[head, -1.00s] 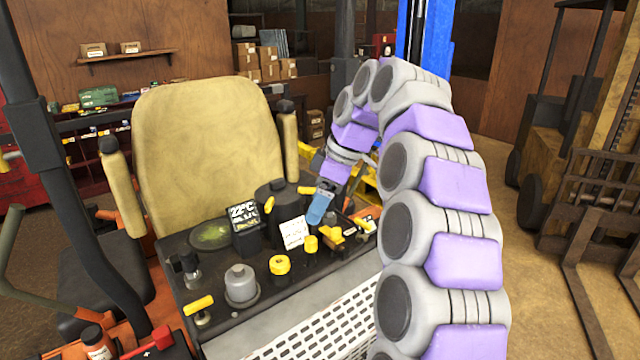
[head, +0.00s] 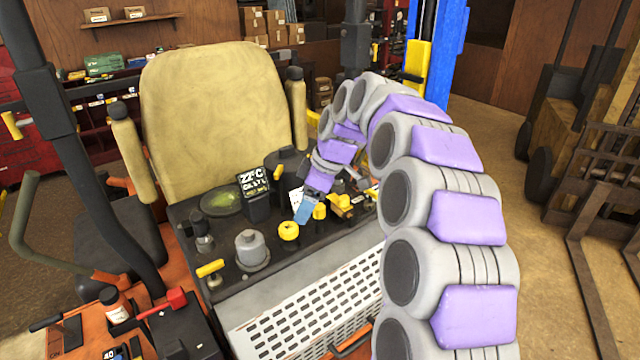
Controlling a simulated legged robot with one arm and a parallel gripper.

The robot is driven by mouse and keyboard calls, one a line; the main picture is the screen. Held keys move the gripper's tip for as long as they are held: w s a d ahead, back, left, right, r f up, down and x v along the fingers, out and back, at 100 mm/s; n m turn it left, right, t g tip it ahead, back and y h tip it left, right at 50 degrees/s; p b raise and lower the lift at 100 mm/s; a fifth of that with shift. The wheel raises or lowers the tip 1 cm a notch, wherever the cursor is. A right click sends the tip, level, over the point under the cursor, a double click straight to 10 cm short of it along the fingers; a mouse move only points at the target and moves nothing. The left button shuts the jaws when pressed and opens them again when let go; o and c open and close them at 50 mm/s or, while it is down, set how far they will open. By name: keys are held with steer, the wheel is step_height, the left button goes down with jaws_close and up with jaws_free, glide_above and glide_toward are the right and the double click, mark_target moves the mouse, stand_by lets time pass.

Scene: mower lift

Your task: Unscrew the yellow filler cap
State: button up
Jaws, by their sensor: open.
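A round yellow cap (head: 289,231) sits upright on the dark panel (head: 222,259) in front of the seat, and it looks like the filler cap. A smaller yellow cap (head: 320,212) stands just to its right. My gripper (head: 304,212) comes down from the upper right, its blue fingertip just above and behind the round cap. The jaws are open and hold nothing that I can see. The fingers partly cover a white label (head: 296,196). I cannot tell whether a fingertip touches either cap.
A grey domed fitting (head: 251,250) and a yellow T-handle (head: 210,269) stand left of the cap. A black box with white lettering (head: 254,190) is behind it. Yellow valves (head: 345,203) crowd the right. A white perforated grille (head: 300,300) lies in front.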

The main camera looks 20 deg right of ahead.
mark_target(289, 227)
steer(key=a+f, duration=0.3)
steer(key=w+a+f, duration=0.1)
steer(key=a+f, duration=0.1)
steer(key=shift+a, duration=0.15)
steer(key=shift+f, duration=0.3)
steer(key=shift+w+d+f, duration=0.1)
steer(key=shift+d+f, duration=0.1)
steer(key=shift+d, duration=0.6)
steer(key=shift+d+f, duration=0.15)
steer(key=shift+d, duration=0.6)
steer(key=a, duration=0.2)
steer(key=shift+a, duration=0.35)
steer(key=c, duration=0.4)
steer(key=shift+a, duration=0.15)
steer(key=shift+c, duration=1)
steer(key=shift+w, duration=0.1)
steer(key=shift+c, duration=0.7)
steer(key=shift+d, duration=0.6)
steer(key=c, duration=0.4)
